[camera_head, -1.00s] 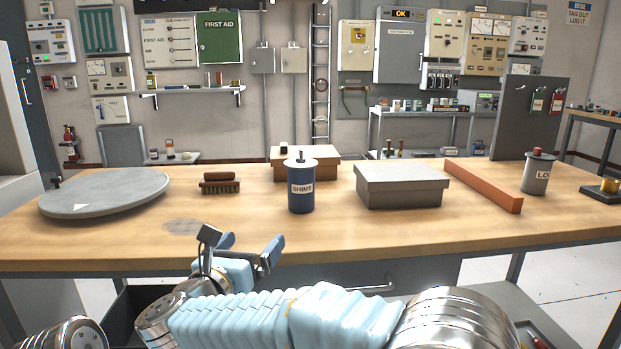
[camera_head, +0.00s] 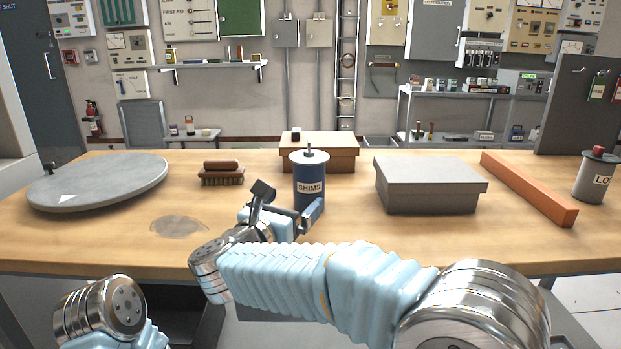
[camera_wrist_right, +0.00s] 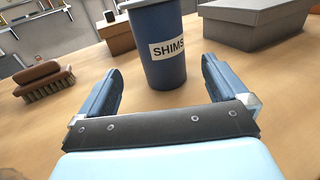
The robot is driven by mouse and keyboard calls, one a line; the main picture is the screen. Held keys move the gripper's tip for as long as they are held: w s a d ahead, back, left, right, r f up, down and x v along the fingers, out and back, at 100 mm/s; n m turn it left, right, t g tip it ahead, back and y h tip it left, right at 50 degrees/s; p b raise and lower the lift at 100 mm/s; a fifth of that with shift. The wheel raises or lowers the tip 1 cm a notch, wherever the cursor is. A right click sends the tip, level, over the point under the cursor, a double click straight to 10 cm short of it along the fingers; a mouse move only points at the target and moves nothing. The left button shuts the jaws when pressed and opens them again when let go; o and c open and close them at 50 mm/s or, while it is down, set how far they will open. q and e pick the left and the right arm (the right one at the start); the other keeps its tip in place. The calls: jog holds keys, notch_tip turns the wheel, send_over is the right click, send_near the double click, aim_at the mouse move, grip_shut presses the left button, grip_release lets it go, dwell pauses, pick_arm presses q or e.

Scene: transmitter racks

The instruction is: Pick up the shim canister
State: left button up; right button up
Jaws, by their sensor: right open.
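The shim canister (camera_head: 309,186) is a dark blue cylinder with a grey lid, a knob and a white SHIMS label. It stands upright on the wooden workbench (camera_head: 120,235). My right gripper (camera_head: 288,207) is open and empty, low over the bench just in front of the canister. In the right wrist view the canister (camera_wrist_right: 160,62) stands ahead, beyond and roughly between the two open fingers (camera_wrist_right: 160,88); its top is cut off there. No left gripper fingers show in the head view.
A grey lidded box (camera_head: 428,186) is right of the canister, and a brown box (camera_head: 335,153) is behind it. A brush (camera_head: 221,174) and a round grey plate (camera_head: 98,182) lie to the left. An orange bar (camera_head: 527,188) and a grey canister (camera_head: 595,179) are at right.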

aim_at(301, 192)
jog(key=x, duration=0.3)
jog(key=shift+w+d+p, duration=0.1)
jog(key=shift+w+p, duration=0.1)
jog(key=shift+p, duration=0.1)
jog(key=shift+w+d+r, duration=0.15)
jog(key=shift+w, duration=0.2)
jog(key=p+x, duration=0.2)
jog(key=x, duration=0.1)
jog(key=shift+w+d+r, duration=0.1)
jog(key=shift+w+d, duration=0.2)
jog(key=shift+w, duration=0.05)
jog(key=shift+w+d, duration=0.1)
jog(key=shift+w, duration=0.2)
jog(key=shift+c, duration=0.5)
jog(key=c, duration=1.2)
